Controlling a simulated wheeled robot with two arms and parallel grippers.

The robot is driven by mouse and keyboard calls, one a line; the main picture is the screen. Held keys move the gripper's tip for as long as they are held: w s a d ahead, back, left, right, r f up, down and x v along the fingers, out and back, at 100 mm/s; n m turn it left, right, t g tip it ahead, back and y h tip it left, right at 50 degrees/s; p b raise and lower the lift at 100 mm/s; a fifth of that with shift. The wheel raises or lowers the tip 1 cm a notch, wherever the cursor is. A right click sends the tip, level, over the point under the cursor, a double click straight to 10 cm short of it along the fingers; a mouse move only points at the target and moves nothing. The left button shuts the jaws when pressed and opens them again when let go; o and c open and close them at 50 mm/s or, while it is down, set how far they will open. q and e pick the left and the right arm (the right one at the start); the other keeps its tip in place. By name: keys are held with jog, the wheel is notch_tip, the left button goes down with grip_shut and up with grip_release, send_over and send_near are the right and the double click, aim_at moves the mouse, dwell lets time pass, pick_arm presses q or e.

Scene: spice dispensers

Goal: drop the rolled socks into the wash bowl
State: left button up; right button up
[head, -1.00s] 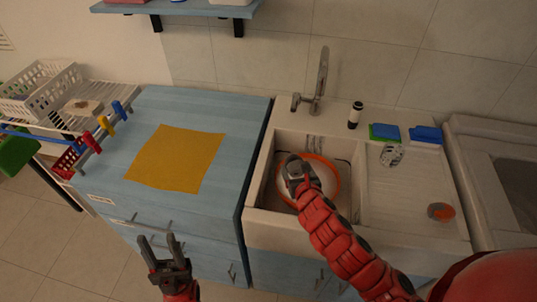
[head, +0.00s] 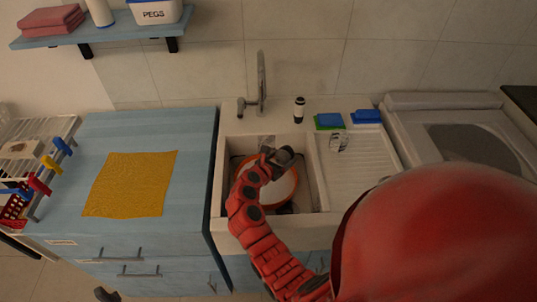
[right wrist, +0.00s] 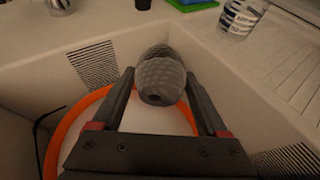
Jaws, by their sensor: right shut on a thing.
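The wash bowl (head: 286,188), white inside with an orange rim, sits in the sink basin. Its rim (right wrist: 62,135) also shows in the right wrist view. My right gripper (head: 273,157) is shut on the grey rolled socks (right wrist: 163,78), held between its fingertips. The socks (head: 285,155) are over the far part of the bowl in the head view, and apparently above the rim. My gripper and forearm hide part of the bowl. Only a dark tip of what looks like my left gripper (head: 105,294) shows at the bottom edge.
The sink (head: 229,222) has a tap (head: 261,85) behind it. A small dark bottle (head: 299,110) and blue and green sponges (head: 328,121) stand on the back ledge. A patterned glass (head: 338,140) is on the drainboard. A yellow cloth (head: 130,184) lies on the left counter.

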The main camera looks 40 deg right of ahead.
aim_at(276, 155)
jog(key=a+r, duration=0.1)
jog(key=a+r+m+g, duration=0.1)
jog(key=a, duration=0.1)
jog(key=a+r+m+g+p, duration=0.1)
jog(key=a, duration=0.1)
jog(key=shift+r+h, duration=0.1)
jog(key=shift+h, duration=0.2)
jog(key=shift+a+r, duration=0.2)
jog(key=shift+a, duration=0.05)
jog(key=shift+a+f+b, duration=0.1)
jog(key=shift+b, duration=0.2)
notch_tip(276, 155, down, 6)
jog(key=b, duration=0.8)
jog(key=shift+r+b, duration=0.2)
jog(key=shift+b, duration=0.2)
jog(key=o, duration=1.3)
jog(key=shift+c, duration=0.2)
